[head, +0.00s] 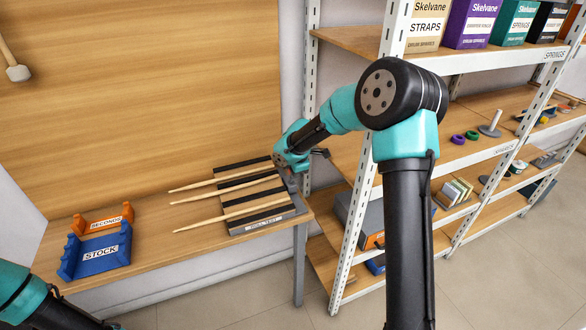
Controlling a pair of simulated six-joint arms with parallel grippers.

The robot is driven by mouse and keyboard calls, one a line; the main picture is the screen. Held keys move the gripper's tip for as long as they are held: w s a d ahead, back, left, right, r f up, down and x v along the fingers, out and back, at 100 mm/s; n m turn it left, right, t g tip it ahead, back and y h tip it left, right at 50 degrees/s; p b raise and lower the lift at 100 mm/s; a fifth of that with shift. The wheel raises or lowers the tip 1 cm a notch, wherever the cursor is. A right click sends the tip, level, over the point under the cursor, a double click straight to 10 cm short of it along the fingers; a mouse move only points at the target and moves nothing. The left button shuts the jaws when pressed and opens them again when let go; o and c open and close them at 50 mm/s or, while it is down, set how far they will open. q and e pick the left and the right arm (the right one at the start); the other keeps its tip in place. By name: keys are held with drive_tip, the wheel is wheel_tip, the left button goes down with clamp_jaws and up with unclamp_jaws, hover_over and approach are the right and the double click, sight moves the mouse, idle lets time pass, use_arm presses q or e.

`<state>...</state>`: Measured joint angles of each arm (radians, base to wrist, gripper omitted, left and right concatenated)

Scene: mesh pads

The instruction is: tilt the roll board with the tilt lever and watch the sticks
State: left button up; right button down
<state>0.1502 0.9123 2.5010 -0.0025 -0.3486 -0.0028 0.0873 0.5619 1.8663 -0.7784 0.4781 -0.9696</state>
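The roll board (262,222) lies on the wooden bench at its right end, with dark and wood-coloured bands and a label on its front edge. Three pale drumsticks lie across it side by side: a back one (205,184), a middle one (215,194) and a front one (215,221). Their tips stick out past the board's left edge. My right gripper (290,173) is at the board's back right corner. Its fingers are mostly hidden by its wrist, and I cannot make out the tilt lever there. My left arm shows at the bottom left; its gripper is out of frame.
A blue STOCK rack (98,254) and an orange SECONDS rack (105,219) stand on the bench's left, both without sticks. A mallet (15,68) hangs on the wooden back panel (140,110). A white metal shelf unit (345,245) with boxes and small parts stands right, behind my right arm.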

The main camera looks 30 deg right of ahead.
idle(0.3)
drive_tip(key=c, duration=1)
unclamp_jaws()
drive_tip(key=shift+o, duration=0.2)
drive_tip(key=v, duration=1.7)
drive_tip(key=shift+r, duration=0.2)
drive_tip(key=shift+d, duration=0.1)
